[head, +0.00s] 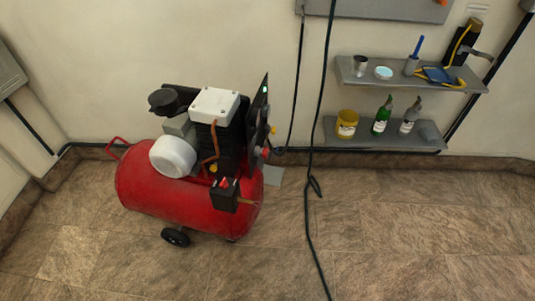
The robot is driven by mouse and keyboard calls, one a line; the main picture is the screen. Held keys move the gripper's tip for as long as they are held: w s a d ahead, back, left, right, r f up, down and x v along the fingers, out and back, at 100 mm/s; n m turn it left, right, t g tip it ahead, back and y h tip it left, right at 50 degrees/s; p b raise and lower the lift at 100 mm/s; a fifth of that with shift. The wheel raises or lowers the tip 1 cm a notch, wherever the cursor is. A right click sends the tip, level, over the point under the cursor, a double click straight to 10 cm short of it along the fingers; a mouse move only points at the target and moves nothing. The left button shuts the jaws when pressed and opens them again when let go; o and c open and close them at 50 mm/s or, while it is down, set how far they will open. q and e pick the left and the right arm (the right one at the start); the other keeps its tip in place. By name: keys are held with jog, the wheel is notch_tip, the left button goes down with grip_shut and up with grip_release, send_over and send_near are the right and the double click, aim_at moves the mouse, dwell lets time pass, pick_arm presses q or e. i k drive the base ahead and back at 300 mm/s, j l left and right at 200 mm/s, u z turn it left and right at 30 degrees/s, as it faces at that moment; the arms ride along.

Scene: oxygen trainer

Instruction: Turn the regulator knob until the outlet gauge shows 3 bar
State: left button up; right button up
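A red air compressor (180,203) stands on the floor left of the middle in the head view, with a dark motor block and a white cover on top. A dark upright panel (260,108) is at its right end, seen almost edge-on, with a small green light. Small red and yellow parts stick out on the panel's right side; I cannot tell which is the regulator knob (265,153). The face of the outlet gauge cannot be made out, so its reading is not visible. Neither of my grippers is in view.
Two grey wall shelves (395,138) at the right hold a yellow tin (347,123), bottles and tools. A dark cable (312,220) hangs down and runs across the floor right of the compressor. The tiled floor (410,230) at the right is otherwise clear.

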aim_at(265, 153)
jog(key=i+l, duration=0.2)
jog(key=i, duration=0.3)
jog(key=i+l+u, duration=0.4)
jog(key=l, duration=0.2)
jog(key=i+l+u, duration=0.4)
jog(key=l, duration=0.3)
jog(key=l+u, duration=0.2)
jog(key=l, duration=0.15)
